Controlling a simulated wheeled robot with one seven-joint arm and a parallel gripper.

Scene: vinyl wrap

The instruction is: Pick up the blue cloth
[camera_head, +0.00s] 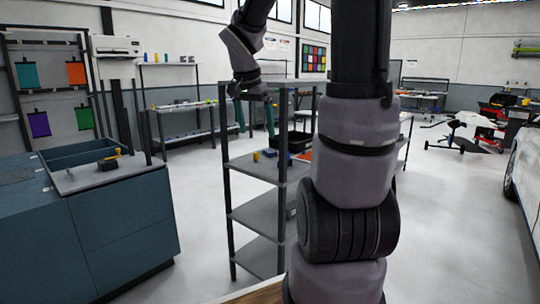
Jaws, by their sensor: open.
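My gripper (255,119) hangs above the rack at the end of my arm, pointing down. Its two fingers are apart, with nothing visible between them. The blue item is below the gripper in the picture, and the two appear apart. My own arm covers the right part of the rack.
A yellow item (256,156) sits beside the blue one. A black bin (299,141) and an orange item (304,156) are behind it. Dark rack posts (227,190) rise around the board. A blue cabinet (120,220) stands left, with clear floor between.

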